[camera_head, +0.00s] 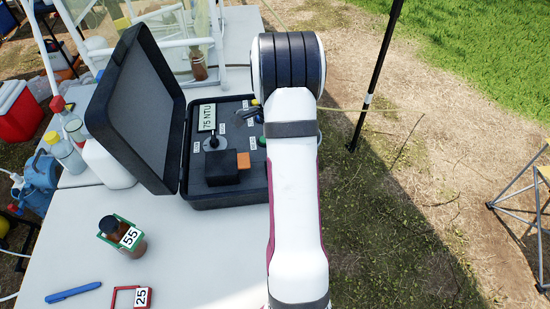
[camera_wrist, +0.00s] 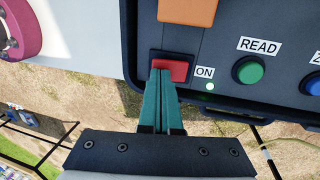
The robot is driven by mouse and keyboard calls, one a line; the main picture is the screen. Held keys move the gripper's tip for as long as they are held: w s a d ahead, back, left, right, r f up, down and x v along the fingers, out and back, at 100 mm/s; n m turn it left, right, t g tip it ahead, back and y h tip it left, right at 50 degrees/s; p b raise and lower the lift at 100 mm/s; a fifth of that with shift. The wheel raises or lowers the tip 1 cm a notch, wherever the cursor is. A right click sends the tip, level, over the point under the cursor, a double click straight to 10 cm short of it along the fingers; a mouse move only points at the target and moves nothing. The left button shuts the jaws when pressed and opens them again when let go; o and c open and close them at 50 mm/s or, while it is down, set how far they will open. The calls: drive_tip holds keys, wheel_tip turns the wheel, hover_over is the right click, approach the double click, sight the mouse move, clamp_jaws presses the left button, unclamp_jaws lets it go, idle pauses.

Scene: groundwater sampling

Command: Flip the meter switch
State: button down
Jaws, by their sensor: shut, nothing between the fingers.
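The meter is a black case (camera_head: 227,196) with its lid open on the white table; its small display reads "75 NTU". In the wrist view, the meter switch (camera_wrist: 177,66) is a red rocker in a dark frame, next to the label "ON" and a lit green-white light (camera_wrist: 209,86). My gripper (camera_wrist: 163,72) is shut and empty, its green fingertips at the switch's front left part, overlapping it in the picture; whether they touch it I cannot tell.
A green READ button (camera_wrist: 249,70) and part of another button (camera_wrist: 313,82) sit right of the switch. An orange block (camera_wrist: 188,10) is just behind it. A bottle labelled 55 (camera_head: 122,236) and a blue pen (camera_head: 73,292) are on the table (camera_head: 190,270).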

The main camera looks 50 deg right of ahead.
drive_tip(key=shift+s+a+f+t+h, duration=0.55)
drive_tip(key=shift+f+t+h, duration=0.15)
drive_tip(key=shift+t+h, duration=0.2)
drive_tip(key=shift+w+d, duration=0.15)
drive_tip(key=shift+w+d+r, duration=0.2)
drive_tip(key=shift+w+d, duration=0.3)
drive_tip(key=shift+w, duration=0.15)
wheel_tip(320, 180, up, 15)
drive_tip(key=s, duration=0.1)
drive_tip(key=shift+a+f, duration=0.15)
drive_tip(key=shift+a, duration=0.3)
drive_tip(key=shift+s, duration=0.1)
